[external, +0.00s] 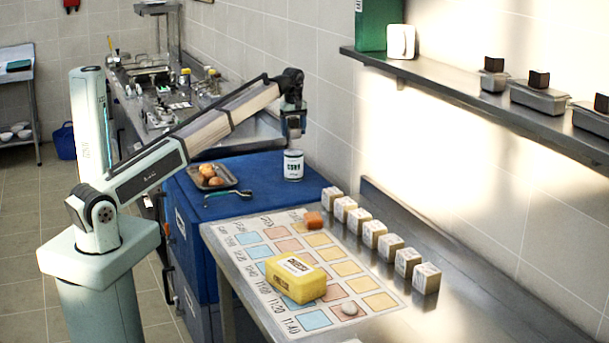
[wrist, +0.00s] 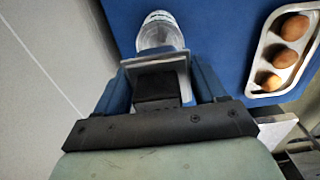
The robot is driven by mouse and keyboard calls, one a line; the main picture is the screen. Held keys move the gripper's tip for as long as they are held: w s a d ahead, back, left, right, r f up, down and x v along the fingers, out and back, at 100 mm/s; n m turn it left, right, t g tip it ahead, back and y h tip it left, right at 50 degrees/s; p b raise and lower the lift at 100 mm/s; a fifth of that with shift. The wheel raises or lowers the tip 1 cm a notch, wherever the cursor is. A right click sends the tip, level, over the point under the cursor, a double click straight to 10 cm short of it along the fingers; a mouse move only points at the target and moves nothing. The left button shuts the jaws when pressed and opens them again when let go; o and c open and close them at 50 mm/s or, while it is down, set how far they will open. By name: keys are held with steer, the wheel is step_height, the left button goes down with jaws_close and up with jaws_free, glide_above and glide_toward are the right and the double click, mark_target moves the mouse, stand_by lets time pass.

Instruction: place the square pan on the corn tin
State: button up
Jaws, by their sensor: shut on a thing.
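The corn tin (external: 293,166) is a white can with dark lettering. It stands upright on the blue cabinet top in the external view. My gripper (external: 293,124) is directly above it, pointing down. In the wrist view my gripper (wrist: 160,88) is shut on the black block-shaped handle of the square pan (wrist: 155,62), whose grey edge shows between the blue fingers. The pale tin (wrist: 160,32) shows just past the pan. In the external view the pan is mostly hidden by the fingers, and I cannot tell whether it touches the tin.
A tray of brown round items (external: 196,180) and a green-handled tool (external: 228,193) lie left of the tin. A yellow box (external: 296,280) and several small cubes stand on the front table. More pans with black blocks (external: 540,97) stand on the wall shelf (external: 460,97).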

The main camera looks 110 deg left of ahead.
mark_target(293, 118)
steer(key=shift+f, duration=2.6)
steer(key=shift+f, duration=0.15)
steer(key=o, duration=1.2)
step_height(293, 118, up, 12)
steer(key=shift+r, duration=0.2)
